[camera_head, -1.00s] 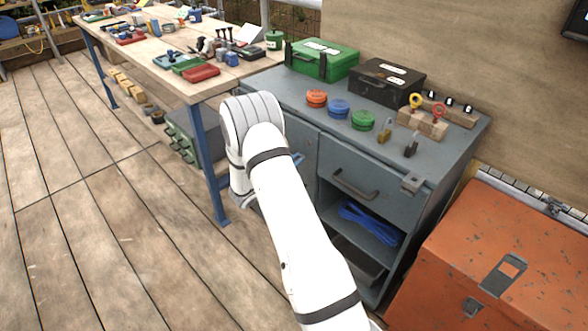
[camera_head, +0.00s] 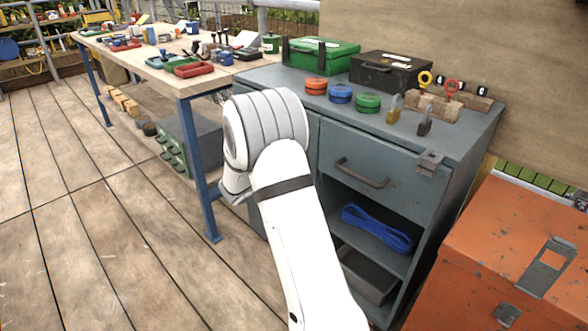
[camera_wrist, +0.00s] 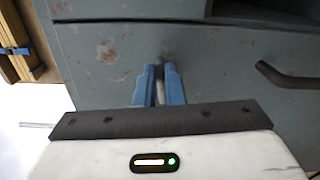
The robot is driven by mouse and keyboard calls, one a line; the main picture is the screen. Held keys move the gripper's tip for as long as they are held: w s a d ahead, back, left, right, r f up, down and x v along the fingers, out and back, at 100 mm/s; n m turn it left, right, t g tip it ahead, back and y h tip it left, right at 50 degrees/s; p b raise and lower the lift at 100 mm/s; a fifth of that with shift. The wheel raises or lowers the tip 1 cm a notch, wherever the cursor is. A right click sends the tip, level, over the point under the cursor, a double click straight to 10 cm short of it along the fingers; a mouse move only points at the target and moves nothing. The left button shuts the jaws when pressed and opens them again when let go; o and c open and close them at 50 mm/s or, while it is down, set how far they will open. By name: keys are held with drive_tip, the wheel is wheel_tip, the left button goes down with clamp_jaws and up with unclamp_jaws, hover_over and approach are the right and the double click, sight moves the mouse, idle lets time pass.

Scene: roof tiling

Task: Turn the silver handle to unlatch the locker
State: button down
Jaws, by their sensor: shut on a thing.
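The grey locker cabinet (camera_head: 360,165) stands in the middle of the head view, with its left door mostly behind my white arm. In the wrist view its scratched grey front (camera_wrist: 110,60) fills the upper part. My gripper (camera_wrist: 160,80) has two blue fingers against this front. They are shut on a narrow silver handle (camera_wrist: 160,92), of which only a strip shows between them. The handle's angle is hard to tell. The door shows no clear gap. In the head view my gripper and the silver handle are hidden behind my arm.
A dark drawer handle (camera_wrist: 285,75) sticks out right of my gripper. Blue rope (camera_head: 377,228) lies on the open shelf. An orange chest (camera_head: 500,245) stands at the right, a blue-legged workbench (camera_head: 205,170) at the left. The plank floor (camera_head: 90,240) is clear at the front left.

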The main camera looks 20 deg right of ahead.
drive_tip(key=shift+f+m+b, duration=0.2)
drive_tip(key=shift+m+b, duration=0.3)
drive_tip(key=shift+b, duration=0.3)
drive_tip(key=shift+r, duration=0.1)
drive_tip(key=c, duration=1.5)
unclamp_jaws()
drive_tip(key=p+v, duration=0.1)
drive_tip(key=v, duration=0.6)
drive_tip(key=shift+s+a+p, duration=0.1)
drive_tip(key=shift+a+p, duration=0.2)
drive_tip(key=shift+a, duration=0.1)
